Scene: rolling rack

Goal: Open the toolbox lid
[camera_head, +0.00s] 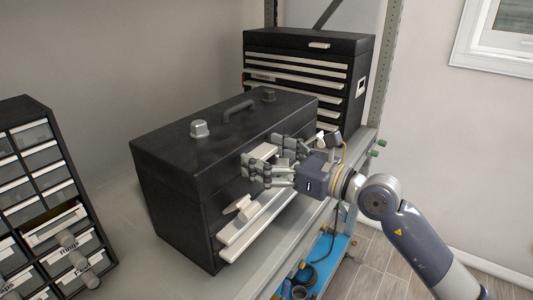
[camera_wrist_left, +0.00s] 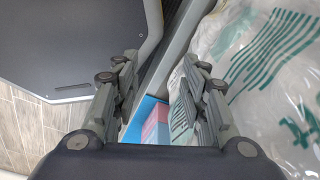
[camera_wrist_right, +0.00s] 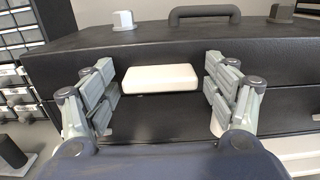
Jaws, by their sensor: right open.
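The black toolbox (camera_head: 165,150) stands on the grey shelf. Its lid (camera_head: 225,135) is down and carries a dark handle (camera_head: 238,108) with a grey knob near each end. My right gripper (camera_head: 258,157) is at the toolbox's front, its open fingers pointing at the face. In the right wrist view a white block (camera_wrist_right: 160,78) on the front face, just below the lid, sits between the spread fingers. I cannot tell whether they touch it. My left gripper (camera_wrist_left: 158,90) is open and empty; the head view does not show it.
A small-drawer cabinet (camera_head: 40,150) stands at left, one drawer pulled out. A black drawer chest (camera_head: 310,45) stands behind the toolbox. Pale pieces (camera_head: 258,225) jut from the toolbox's lower front. Near my left gripper are a clear plastic bag (camera_wrist_left: 260,70) and a blue bin.

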